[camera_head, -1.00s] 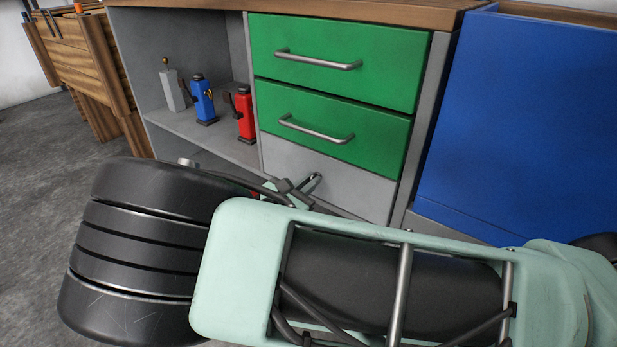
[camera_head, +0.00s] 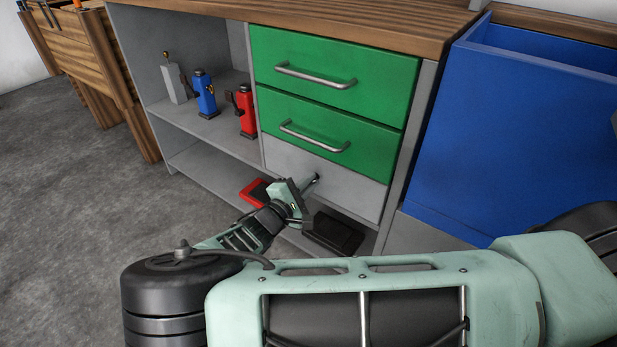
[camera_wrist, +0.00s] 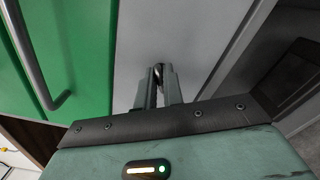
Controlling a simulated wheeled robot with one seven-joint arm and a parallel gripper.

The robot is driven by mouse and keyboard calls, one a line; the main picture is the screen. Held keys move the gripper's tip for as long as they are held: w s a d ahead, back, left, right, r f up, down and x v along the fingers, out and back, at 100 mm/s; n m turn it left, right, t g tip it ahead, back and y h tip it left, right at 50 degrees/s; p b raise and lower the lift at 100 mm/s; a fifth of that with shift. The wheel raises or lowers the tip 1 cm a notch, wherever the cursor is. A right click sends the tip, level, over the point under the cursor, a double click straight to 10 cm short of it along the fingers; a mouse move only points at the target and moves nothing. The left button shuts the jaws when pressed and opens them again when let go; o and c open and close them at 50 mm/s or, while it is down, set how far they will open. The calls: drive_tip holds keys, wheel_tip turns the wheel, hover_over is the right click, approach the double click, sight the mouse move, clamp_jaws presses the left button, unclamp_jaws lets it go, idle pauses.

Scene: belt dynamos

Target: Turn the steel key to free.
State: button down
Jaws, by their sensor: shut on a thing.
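The steel key (camera_wrist: 158,70) shows as a small dark metal piece between my fingertips in the wrist view. It stands at the plain grey front panel (camera_head: 335,182) below two green drawers, and its tip is also just visible in the head view (camera_head: 316,178). My gripper (camera_wrist: 159,82) is shut on the key, with one finger on each side. In the head view my gripper (camera_head: 308,186) reaches to the same grey panel. The fingers hide most of the key, and I cannot read which position it is turned to.
Green drawers with bar handles (camera_head: 315,76) are above. Red (camera_head: 244,111), blue (camera_head: 204,95) and grey (camera_head: 173,80) devices stand on the left shelf. A red item (camera_head: 256,192) and a dark item (camera_head: 334,232) lie below. A blue bin (camera_head: 520,130) is at right. Floor at left is clear.

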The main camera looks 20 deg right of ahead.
drive_tip(key=m+p, duration=0.1)
drive_tip(key=m, duration=0.4)
drive_tip(key=shift+f+m, duration=0.15)
drive_tip(key=shift+m, duration=0.15)
idle(0.5)
drive_tip(key=c, duration=1.5)
unclamp_jaws()
drive_tip(key=p+v, duration=0.3)
drive_tip(key=v, duration=1.4)
drive_tip(key=shift+s+a, duration=0.2)
